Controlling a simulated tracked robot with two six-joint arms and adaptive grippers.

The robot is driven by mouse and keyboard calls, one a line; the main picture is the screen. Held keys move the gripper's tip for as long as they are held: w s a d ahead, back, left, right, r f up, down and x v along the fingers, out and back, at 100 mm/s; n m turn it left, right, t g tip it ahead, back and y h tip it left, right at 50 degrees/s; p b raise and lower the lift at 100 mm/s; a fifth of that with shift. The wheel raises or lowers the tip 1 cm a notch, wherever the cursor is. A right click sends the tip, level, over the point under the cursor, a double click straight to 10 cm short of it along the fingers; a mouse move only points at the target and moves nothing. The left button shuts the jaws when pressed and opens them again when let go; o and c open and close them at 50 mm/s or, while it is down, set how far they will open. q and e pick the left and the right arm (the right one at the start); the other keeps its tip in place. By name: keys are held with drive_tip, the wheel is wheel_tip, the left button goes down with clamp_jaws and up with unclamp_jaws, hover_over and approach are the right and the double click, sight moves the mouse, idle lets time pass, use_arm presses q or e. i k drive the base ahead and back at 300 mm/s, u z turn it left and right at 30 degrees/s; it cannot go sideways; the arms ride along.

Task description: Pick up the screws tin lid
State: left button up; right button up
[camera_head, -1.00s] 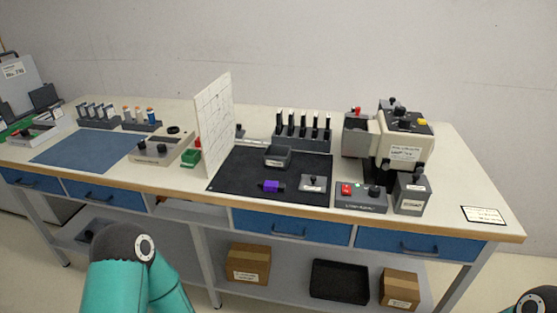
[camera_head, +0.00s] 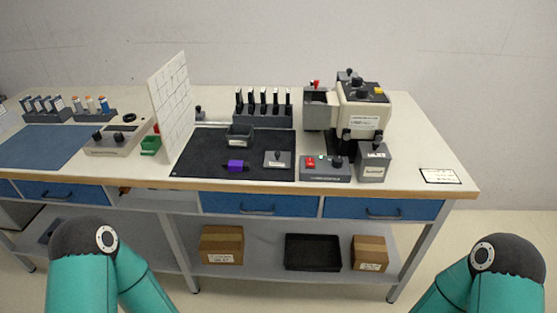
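A flat grey lid-like piece with a dark knob (camera_head: 277,160) lies on the black mat (camera_head: 205,167). An open grey tin (camera_head: 239,136) stands behind it on the mat. A second grey tin (camera_head: 373,171), closed by a knobbed lid (camera_head: 375,150), stands right of the mat near the table's front edge. Their labels are too small to read, so I cannot tell which lid belongs to the screws tin. Only teal links of my two arms show at the bottom corners; both grippers are out of view.
A purple block (camera_head: 236,166) is on the mat. A white upright panel (camera_head: 172,108) stands at its left edge. A control box (camera_head: 325,168) and a machine (camera_head: 360,112) stand to the right. A rack of upright pieces (camera_head: 263,117) stands behind. Cardboard boxes (camera_head: 222,244) sit below.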

sight(273, 159)
drive_tip(key=u, duration=0.5)
drive_tip(key=i, duration=0.2)
drive_tip(key=z, duration=2.5)
drive_tip(key=k, duration=1.1)
drive_tip(key=u, duration=1.4)
drive_tip(key=i, duration=0.9)
drive_tip(key=z, duration=0.45)
